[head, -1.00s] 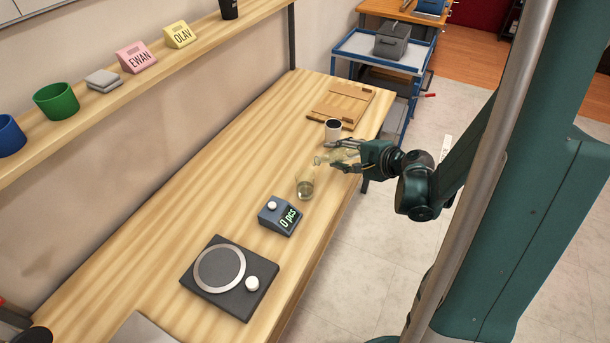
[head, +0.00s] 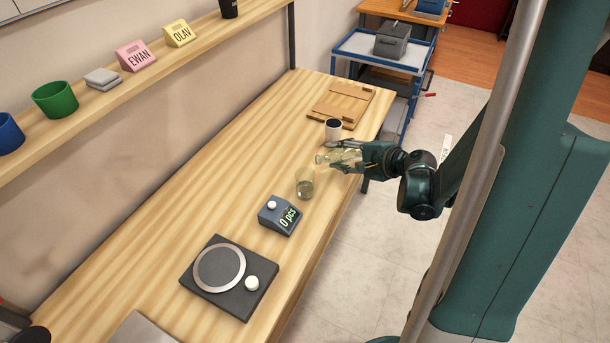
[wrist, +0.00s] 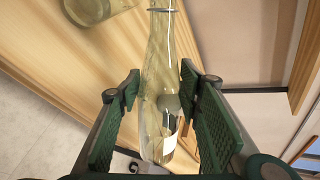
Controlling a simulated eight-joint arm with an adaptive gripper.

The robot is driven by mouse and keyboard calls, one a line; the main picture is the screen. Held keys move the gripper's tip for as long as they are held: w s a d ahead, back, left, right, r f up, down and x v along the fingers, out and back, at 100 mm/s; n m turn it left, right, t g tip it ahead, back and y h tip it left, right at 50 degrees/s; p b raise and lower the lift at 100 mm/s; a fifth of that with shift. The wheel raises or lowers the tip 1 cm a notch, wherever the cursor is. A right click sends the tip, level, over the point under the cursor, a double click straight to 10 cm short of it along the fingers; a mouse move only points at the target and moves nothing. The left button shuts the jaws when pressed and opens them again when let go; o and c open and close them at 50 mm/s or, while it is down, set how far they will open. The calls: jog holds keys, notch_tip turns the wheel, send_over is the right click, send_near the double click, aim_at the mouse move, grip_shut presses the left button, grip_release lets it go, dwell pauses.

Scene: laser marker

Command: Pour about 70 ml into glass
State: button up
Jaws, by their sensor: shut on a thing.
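A clear glass (head: 305,190) stands upright on the wooden bench, with a pale greenish tint low in it. Part of it also shows at the top left of the wrist view (wrist: 93,8). My gripper (head: 339,156) is shut on a clear, pale yellow-green bottle (head: 349,156), just behind and right of the glass. The bottle lies nearly on its side, its neck towards the glass. In the wrist view, the bottle (wrist: 162,80) sits between the green finger pads. I cannot make out a stream or the exact liquid level.
A wooden board (head: 342,104) lies at the far end.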

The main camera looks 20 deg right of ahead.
aim_at(330, 151)
jog(key=shift+a+f+m+y+b, duration=0.25)
jog(key=shift+f+m+y+b, duration=0.35)
jog(key=shift+b, duration=0.45)
jog(key=shift+s+a+r+m+y, duration=0.15)
jog(key=shift+a+r+m+y, duration=0.15)
jog(key=shift+r, duration=0.15)
jog(key=shift+s+a+r+m+y, duration=0.1)
jog(key=shift+a+r+m+y, duration=0.15)
jog(key=shift+r, duration=0.2)
jog(key=shift+s+a+r+m+y+b, duration=0.15)
jog(key=shift+a+r+m+y+b, duration=0.4)
jog(key=shift+r+m+y+b, duration=0.45)
jog(key=shift+r+m+y, duration=0.4)
jog(key=shift+m+y, duration=0.35)
jog(key=shift+m, duration=0.4)
jog(key=shift+a+m+t+y, duration=0.15)
jog(key=shift+m+t+y, duration=0.5)
jog(key=shift+m, duration=0.85)
jog(key=shift+y, duration=0.25)
jog(key=shift+w+a, duration=0.1)
jog(key=shift+w, duration=0.1)
